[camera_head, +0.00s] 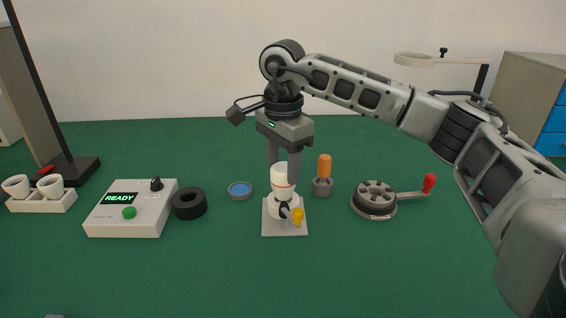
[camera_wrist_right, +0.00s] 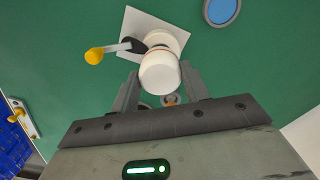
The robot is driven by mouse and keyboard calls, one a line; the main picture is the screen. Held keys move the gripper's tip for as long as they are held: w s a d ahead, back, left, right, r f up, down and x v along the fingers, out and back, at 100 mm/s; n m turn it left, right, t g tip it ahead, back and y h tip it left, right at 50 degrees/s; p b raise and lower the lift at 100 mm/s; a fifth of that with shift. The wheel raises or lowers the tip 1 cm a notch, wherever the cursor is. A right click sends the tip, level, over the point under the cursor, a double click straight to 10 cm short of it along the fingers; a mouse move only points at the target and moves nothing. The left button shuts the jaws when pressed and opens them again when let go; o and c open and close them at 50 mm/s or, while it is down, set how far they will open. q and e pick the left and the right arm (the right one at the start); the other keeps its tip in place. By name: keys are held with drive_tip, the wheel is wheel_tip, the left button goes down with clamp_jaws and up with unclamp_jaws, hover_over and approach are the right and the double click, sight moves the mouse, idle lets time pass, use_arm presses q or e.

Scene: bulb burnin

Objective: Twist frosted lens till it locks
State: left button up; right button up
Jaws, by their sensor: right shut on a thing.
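The frosted lens (camera_head: 281,176) is a white cap standing upright on a white round base (camera_head: 277,208), with a thin orange line showing near its lower edge. The base sits on a pale square plate (camera_head: 270,228) and has a dark lever with a yellow knob (camera_head: 298,215) at its front. My right gripper (camera_head: 284,171) points down from above and is shut on the lens. In the right wrist view the lens (camera_wrist_right: 159,74) sits between the two fingers (camera_wrist_right: 158,82). The fit between lens and base is partly hidden. My left gripper is not in view.
A control box (camera_head: 150,210) reading READY and a black ring (camera_head: 189,204) stand left. A blue disc (camera_head: 240,188) and an orange-handled tool (camera_head: 324,170) flank the fixture. A round crank device (camera_head: 375,197) is right. The green table in front is mostly clear.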

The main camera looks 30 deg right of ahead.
drive_tip(key=shift+m+p, duration=0.35)
drive_tip(key=shift+m, duration=1.05)
drive_tip(key=shift+m+p, duration=0.45)
drive_tip(key=shift+m, duration=0.35)
drive_tip(key=o, duration=1)
